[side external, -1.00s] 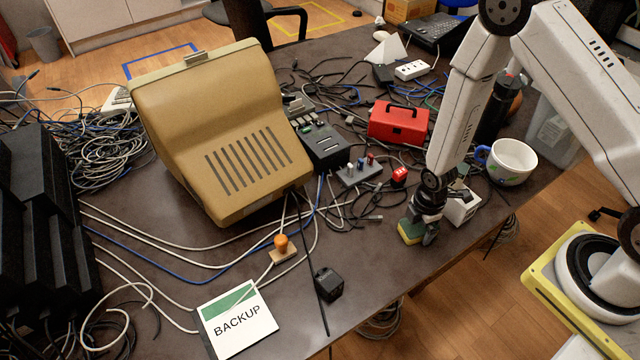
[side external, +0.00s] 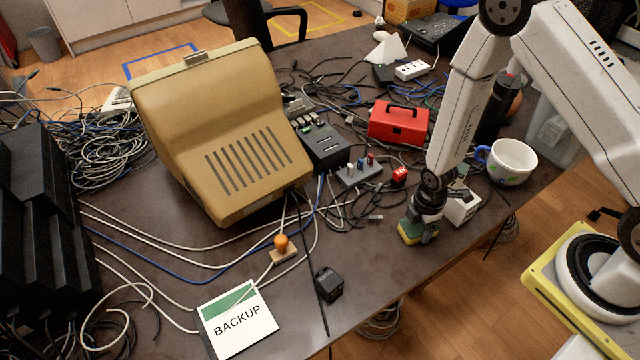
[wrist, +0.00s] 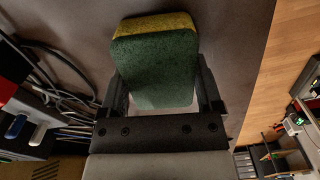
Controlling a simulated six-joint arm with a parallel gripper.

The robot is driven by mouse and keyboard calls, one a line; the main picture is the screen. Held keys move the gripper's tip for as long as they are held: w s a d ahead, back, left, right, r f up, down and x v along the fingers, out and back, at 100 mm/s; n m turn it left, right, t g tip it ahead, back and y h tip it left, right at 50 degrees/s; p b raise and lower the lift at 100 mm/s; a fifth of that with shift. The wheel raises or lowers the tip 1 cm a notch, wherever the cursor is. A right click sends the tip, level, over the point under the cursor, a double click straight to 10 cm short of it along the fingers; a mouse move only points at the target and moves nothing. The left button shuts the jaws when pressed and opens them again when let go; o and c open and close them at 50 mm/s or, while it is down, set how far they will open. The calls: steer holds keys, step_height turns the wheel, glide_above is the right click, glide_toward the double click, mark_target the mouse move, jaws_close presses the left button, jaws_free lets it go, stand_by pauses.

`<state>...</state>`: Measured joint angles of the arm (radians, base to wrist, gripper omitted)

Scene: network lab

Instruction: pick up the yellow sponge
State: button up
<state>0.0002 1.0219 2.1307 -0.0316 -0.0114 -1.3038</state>
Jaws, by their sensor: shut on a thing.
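The yellow sponge (wrist: 156,62) has a dark green face toward the wrist camera and a yellow strip along its far edge. In the wrist view it lies between the two fingers of my gripper (wrist: 162,95), which is shut on it. In the side view the sponge (side external: 410,232) shows as a small yellow and green block under my gripper (side external: 424,225), near the table's front edge. The gripper hides part of it there. I cannot tell whether the sponge touches the table.
A white box (side external: 462,206) stands close beside my gripper, with a white mug (side external: 512,162) behind it to the right. A red toolbox (side external: 398,124), a small switch panel (side external: 360,174) and tangled cables lie behind. The table's front edge is close; bare tabletop lies left of the gripper.

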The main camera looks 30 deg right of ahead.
mark_target(419, 224)
steer(key=shift+r, duration=0.1)
steer(key=shift+r, duration=4.9)
steer(key=shift+a, duration=0.1)
